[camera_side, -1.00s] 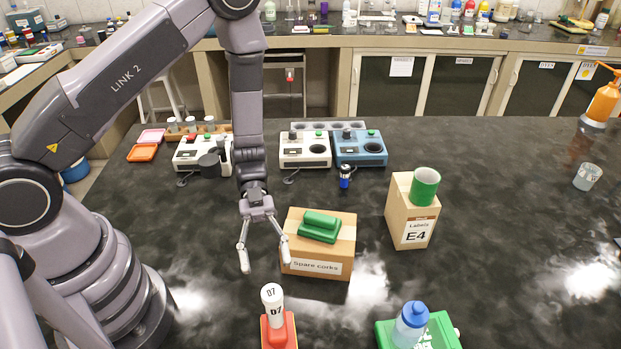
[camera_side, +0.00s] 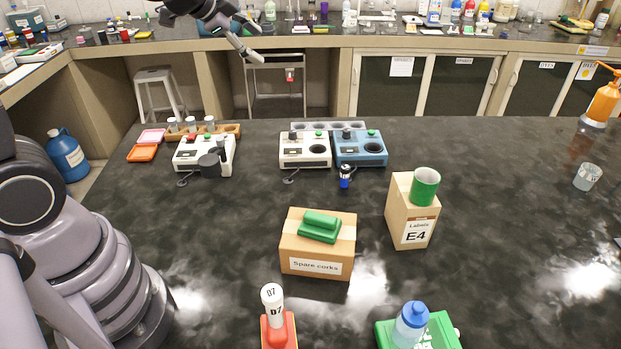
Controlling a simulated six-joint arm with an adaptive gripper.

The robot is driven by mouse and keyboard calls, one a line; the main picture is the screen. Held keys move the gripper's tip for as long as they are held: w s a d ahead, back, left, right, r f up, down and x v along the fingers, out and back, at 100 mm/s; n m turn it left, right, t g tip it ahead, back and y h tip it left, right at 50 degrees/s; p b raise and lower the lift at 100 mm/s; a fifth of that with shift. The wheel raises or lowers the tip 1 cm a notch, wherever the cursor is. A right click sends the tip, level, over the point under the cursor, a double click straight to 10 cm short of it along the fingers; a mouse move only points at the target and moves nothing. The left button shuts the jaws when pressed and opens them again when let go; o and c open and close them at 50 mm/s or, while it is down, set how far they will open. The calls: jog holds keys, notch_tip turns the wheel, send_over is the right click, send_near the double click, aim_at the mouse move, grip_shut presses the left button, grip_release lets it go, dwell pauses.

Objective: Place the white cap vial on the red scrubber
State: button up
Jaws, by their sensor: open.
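The white cap vial (camera_side: 271,299), labelled D7, stands close to upright on the red scrubber (camera_side: 281,334) at the bottom centre of the side view. The scrubber is partly cut off by the lower picture edge. My gripper (camera_side: 254,42) is high at the top of the view, far above and away from the vial. It is open with nothing between its fingers.
A green scrubber (camera_side: 319,227) lies on the Spare corks box (camera_side: 318,266). A green tape roll (camera_side: 425,186) sits on the Labels box (camera_side: 404,222). A blue-capped bottle (camera_side: 411,322) stands on a green block (camera_side: 443,333). Stirrers stand behind; the right bench is mostly clear.

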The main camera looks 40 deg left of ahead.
jog(key=s+a+r+n+g+y, duration=0.1)
jog(key=s+a+r+n, duration=0.15)
jog(key=s, duration=0.25)
jog(key=s+a+r+n+y, duration=0.1)
jog(key=s+r+n, duration=0.1)
jog(key=s+n, duration=0.25)
jog(key=s+d+n+g+h, duration=0.1)
jog(key=s+d, duration=0.1)
jog(key=s, duration=0.5)
jog(key=s+d+f+n+g+h, duration=0.1)
jog(key=s+n+g, duration=0.1)
jog(key=s, duration=0.5)
jog(key=shift+d+f, duration=0.3)
jog(key=shift+d, duration=0.1)
